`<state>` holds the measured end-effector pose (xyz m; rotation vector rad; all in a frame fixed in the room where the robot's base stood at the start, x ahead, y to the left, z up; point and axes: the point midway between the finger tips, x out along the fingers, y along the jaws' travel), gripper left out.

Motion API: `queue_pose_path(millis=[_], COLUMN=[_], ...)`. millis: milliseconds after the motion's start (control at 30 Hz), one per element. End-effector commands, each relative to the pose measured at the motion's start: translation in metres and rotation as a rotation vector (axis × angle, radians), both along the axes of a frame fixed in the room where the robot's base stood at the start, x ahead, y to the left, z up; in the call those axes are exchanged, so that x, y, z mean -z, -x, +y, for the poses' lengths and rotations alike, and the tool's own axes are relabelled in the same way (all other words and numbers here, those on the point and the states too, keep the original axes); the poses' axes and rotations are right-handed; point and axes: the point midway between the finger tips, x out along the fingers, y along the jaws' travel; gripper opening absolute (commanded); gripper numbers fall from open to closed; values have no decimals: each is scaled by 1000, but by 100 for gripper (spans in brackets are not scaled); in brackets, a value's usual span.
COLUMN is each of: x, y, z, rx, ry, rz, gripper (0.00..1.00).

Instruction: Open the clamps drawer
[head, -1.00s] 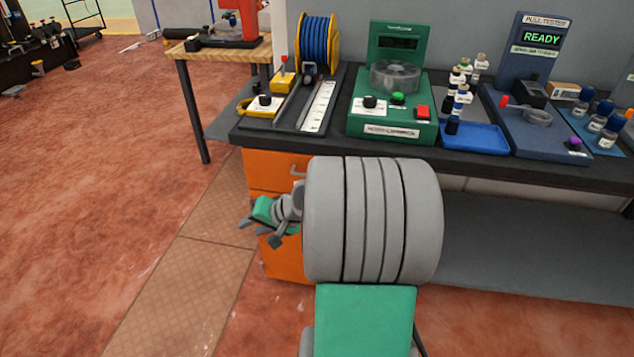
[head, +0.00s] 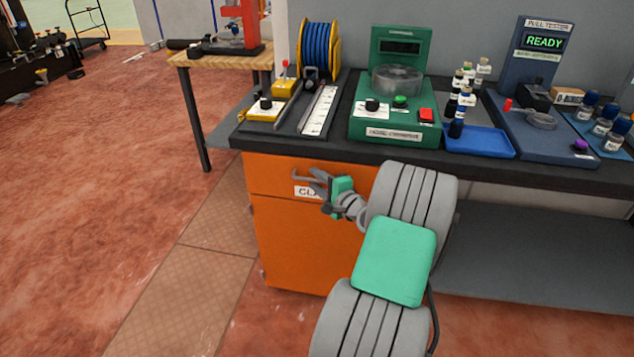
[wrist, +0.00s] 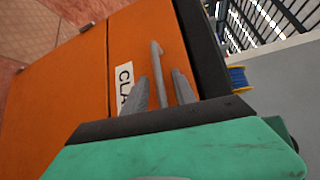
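The clamps drawer (head: 270,174) is the orange top front of the cabinet under the bench. It looks shut, flush with the front below. Its white label (head: 304,191) shows only "CLA"; the label also shows in the wrist view (wrist: 124,84). My gripper (head: 312,180) is at the drawer front, by the handle. In the wrist view, the grey bar handle (wrist: 157,62) runs between my two spread fingers (wrist: 160,92), with a gap visible on each side. My gripper hides part of the handle and label in the head view.
An orange lower front (head: 300,245) is below the drawer. The dark bench top (head: 340,143) overhangs above, carrying a green machine (head: 395,120), a blue cable spool (head: 318,48) and a blue tray (head: 480,140).

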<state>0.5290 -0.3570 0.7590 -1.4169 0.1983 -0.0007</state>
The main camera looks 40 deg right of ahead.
Motion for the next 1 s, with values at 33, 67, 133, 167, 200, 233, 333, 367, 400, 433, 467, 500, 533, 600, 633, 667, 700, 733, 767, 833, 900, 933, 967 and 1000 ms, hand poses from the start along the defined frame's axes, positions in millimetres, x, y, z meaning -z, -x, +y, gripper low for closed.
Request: queue_pose_path(millis=[33,67,133,167,200,233,333,367,400,433,467,500,533,600,633,667,700,733,767,833,900,933,967,1000], x=[0,0,0,0,0,0,0,0,0,0,0,0,0,0,0,0,0,0,0,0,0,0,0,0], y=[0,0,0,0,0,0,0,0,0,0,0,0,0,0,0,0,0,0,0,0,0,0,0,0], z=[0,0,0,0,0,0,0,0,1,1,1,1,1,1,1,1,1,1,1,1,1,1,1,1], rx=[0,0,0,0,0,0,-1,-1,-1,-1,-1,-1,-1,-1,-1,-1,-2,-2,-2,-2,-2,-2,-2,-1], ry=[0,0,1,1,1,1,1,1,1,1,1,1,2,2,2,2,2,2,2,2,2,2,2,1], rz=[0,0,1,1,1,1,1,1,1,1,1,1,1,1,1,1,2,2,2,2,2,2,2,2], gripper=[33,33,33,30,27,24,16,14,10,8,6,2,0,0,0,0,0,0,0,0,0,0,0,0])
